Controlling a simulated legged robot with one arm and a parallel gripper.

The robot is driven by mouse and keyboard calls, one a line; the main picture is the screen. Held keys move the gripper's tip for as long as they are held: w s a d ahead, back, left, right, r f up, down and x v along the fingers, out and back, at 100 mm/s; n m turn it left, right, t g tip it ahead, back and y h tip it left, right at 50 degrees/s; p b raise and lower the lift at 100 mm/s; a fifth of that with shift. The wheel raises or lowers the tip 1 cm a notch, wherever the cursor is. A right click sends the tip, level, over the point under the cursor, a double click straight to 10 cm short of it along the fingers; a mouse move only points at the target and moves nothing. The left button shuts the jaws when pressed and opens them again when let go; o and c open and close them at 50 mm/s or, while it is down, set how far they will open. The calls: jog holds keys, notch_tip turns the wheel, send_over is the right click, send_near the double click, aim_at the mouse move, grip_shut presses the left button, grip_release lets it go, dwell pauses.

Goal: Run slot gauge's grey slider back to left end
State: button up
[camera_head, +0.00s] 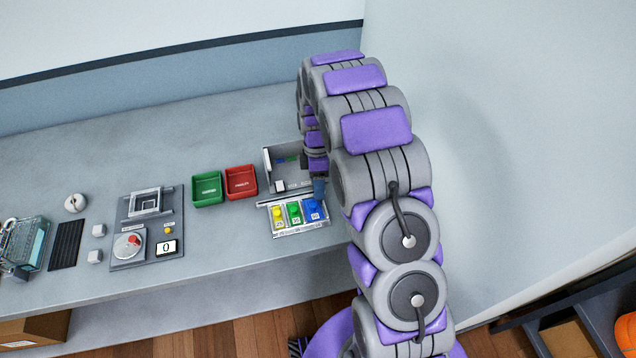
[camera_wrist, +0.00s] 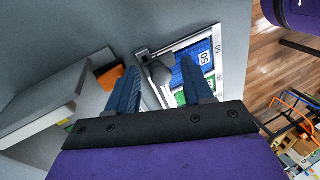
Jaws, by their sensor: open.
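The slot gauge (camera_head: 301,231) lies on the bench, a pale panel with yellow, green and blue blocks from left to right. A rail (camera_head: 283,198) runs along its far edge. In the wrist view I see the gauge's frame (camera_wrist: 217,48) with the blue part labelled 50. The dark grey slider (camera_wrist: 158,72) shows there between my fingers. My gripper (camera_wrist: 160,82) is open, one finger on each side of the slider; I cannot tell whether either touches it. In the head view my gripper (camera_head: 319,188) is at the gauge's right end, and my arm hides the slider.
A grey open box (camera_head: 272,163) stands just behind the gauge. Red (camera_head: 241,182) and green (camera_head: 207,189) trays are left of it. A panel with a dial (camera_head: 128,245) stands further left. The bench in front of the trays is clear.

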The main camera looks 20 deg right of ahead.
jog(key=shift+c, duration=0.2)
grip_shut()
dwell(0.4)
